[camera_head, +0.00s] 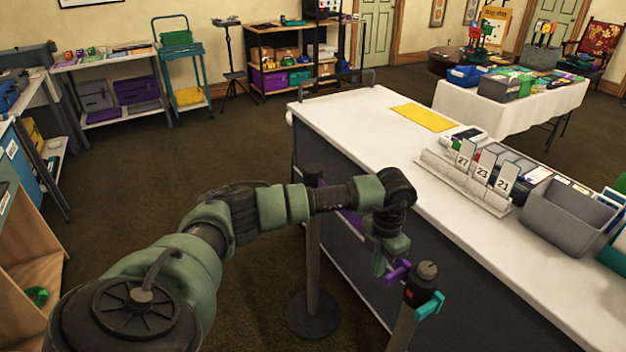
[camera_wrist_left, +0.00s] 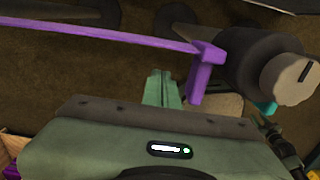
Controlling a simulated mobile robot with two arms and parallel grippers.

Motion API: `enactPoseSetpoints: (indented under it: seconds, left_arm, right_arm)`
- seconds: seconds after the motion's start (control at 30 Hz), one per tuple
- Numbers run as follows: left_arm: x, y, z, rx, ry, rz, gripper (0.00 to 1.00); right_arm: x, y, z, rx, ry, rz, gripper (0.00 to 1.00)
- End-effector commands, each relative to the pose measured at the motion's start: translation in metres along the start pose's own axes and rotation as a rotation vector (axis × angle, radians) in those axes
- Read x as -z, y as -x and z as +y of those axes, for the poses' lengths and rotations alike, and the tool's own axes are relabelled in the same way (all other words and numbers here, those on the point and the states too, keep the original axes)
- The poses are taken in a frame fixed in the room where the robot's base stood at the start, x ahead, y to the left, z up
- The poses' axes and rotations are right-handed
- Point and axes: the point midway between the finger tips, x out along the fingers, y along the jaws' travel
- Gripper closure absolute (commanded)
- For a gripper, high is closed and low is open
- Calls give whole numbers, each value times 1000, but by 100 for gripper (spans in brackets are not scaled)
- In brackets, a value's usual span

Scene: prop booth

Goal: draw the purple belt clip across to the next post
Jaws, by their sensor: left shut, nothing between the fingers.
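The purple belt clip (camera_head: 398,272) sits at the side of the near post's dark head (camera_head: 424,280). In the left wrist view the clip (camera_wrist_left: 206,68) meets that post head (camera_wrist_left: 268,70), and the purple belt (camera_wrist_left: 100,32) stretches away from it to the left. I cannot tell whether the clip is fully seated. My left gripper (camera_head: 380,264) is just left of the clip. In the wrist view its green fingers (camera_wrist_left: 162,88) are together and empty, beside the clip. The other post (camera_head: 314,245) stands farther back, partly hidden behind my arm. My right gripper is out of view.
A teal clip (camera_head: 430,306) is on the near post's right side. A long white-topped counter (camera_head: 370,125) runs close behind the posts, with number cards (camera_head: 484,170) and a grey bin (camera_head: 568,215). Open carpet (camera_head: 150,190) lies to the left.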

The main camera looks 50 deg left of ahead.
Motion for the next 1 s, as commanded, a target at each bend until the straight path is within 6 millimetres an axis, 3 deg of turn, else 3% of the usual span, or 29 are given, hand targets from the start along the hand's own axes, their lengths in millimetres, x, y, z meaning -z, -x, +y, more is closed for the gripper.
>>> enactPoseSetpoints:
  seconds: [0.17, 0.47, 1.0]
  left_arm:
    - [0, 0, 4, 0, -1, -1, 100]
    - [0, 5, 4, -1, 0, -1, 100]
    - [0, 58, 4, -1, 0, -1, 100]
  right_arm:
    - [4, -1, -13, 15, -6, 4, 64]
    - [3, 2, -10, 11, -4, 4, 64]
    - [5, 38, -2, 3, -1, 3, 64]
